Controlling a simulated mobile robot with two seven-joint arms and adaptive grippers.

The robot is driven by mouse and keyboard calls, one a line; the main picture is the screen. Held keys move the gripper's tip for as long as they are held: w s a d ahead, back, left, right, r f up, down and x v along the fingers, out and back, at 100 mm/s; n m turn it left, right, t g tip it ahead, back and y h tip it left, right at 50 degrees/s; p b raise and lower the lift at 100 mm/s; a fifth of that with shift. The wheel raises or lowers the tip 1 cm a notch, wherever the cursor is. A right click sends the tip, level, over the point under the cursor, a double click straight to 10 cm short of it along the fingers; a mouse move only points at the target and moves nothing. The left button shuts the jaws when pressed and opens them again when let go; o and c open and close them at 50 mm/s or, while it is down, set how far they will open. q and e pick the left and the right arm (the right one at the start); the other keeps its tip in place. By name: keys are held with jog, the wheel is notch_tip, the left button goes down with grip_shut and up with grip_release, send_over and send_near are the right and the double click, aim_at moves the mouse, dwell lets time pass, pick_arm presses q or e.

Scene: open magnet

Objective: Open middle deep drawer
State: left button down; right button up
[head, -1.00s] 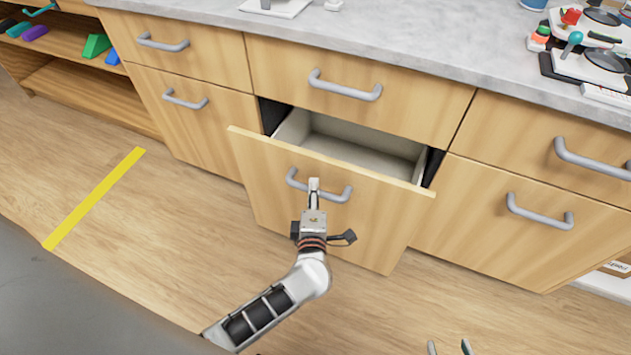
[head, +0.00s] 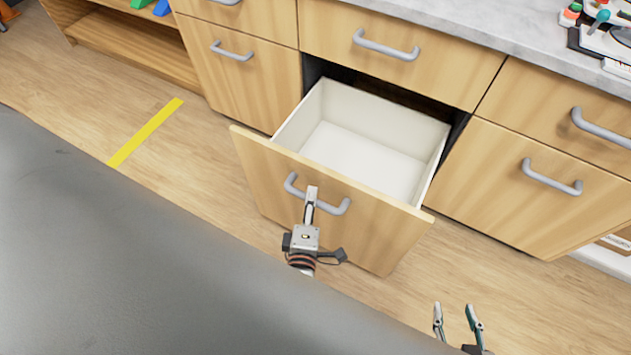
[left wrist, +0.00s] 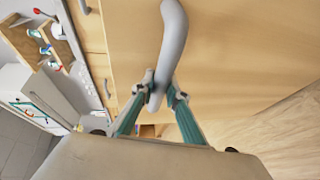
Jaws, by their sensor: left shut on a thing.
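The middle deep drawer (head: 350,222) stands pulled well out in the head view, and its white, empty inside (head: 365,145) shows. Its grey bar handle (head: 335,209) is on the wooden front. My left gripper (head: 310,200) is at the middle of this handle, shut on it. In the left wrist view the fingers (left wrist: 160,98) close on the grey handle (left wrist: 172,45). My right gripper (head: 458,322) shows at the bottom right of the head view, fingers apart and empty, away from the cabinet.
A shut shallow drawer (head: 400,55) is above the open one. Shut deep drawers stand to the left (head: 240,85) and right (head: 540,190). The grey worktop (head: 500,30) runs above. A yellow floor strip (head: 145,132) lies to the left on bare floor.

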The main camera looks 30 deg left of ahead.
pick_arm(q)
jog(key=shift+s, duration=0.1)
pick_arm(e)
jog(key=shift+s+f, duration=0.1)
jog(key=shift+s, duration=0.25)
